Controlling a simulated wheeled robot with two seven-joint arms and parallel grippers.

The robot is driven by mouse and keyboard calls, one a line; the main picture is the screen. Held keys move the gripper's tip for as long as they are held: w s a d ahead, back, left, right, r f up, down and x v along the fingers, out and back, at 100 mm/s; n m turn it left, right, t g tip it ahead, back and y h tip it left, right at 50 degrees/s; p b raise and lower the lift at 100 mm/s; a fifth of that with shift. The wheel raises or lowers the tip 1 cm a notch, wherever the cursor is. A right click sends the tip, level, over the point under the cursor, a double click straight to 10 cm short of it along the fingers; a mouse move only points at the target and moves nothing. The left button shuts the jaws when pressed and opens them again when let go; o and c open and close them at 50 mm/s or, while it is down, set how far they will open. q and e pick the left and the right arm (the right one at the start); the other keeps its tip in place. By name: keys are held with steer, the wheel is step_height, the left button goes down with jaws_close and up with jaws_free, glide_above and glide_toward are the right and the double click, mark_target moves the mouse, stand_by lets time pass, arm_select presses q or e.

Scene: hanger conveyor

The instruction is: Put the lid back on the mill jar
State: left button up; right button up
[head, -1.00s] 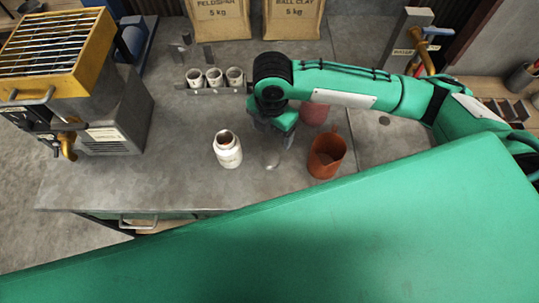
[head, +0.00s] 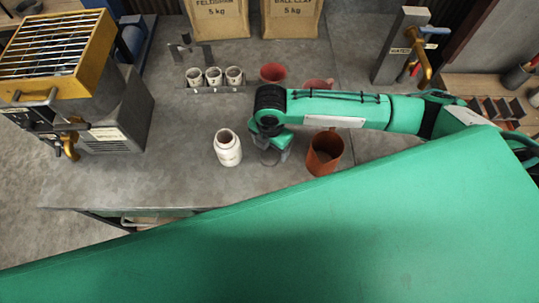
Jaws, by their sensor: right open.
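The white mill jar (head: 228,152) stands upright on the grey worktop, with its dark mouth uncovered. To its right, a grey round piece (head: 269,158), which looks like the lid, lies on the worktop, partly hidden by my gripper. My right gripper (head: 272,151) is open and points down over this piece, just right of the jar. Its fingertips are mostly hidden by the wrist, so I cannot tell whether they touch the piece. My left gripper is not in view.
A brown-red jug (head: 323,155) stands close to the right of my right gripper. Small white cups (head: 214,77) sit in a rack at the back, with a red bowl (head: 273,74) nearby. A yellow-topped machine (head: 100,110) stands left. The worktop left of the jar is clear.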

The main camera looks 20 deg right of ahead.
mark_target(271, 156)
steer(key=shift+f, duration=0.1)
step_height(271, 156, down, 4)
steer(key=shift+w+d+f+p, duration=0.1)
steer(key=shift+f+p, duration=0.1)
steer(key=shift+p, duration=0.9)
steer(key=shift+f, duration=0.3)
steer(key=c, duration=1.1)
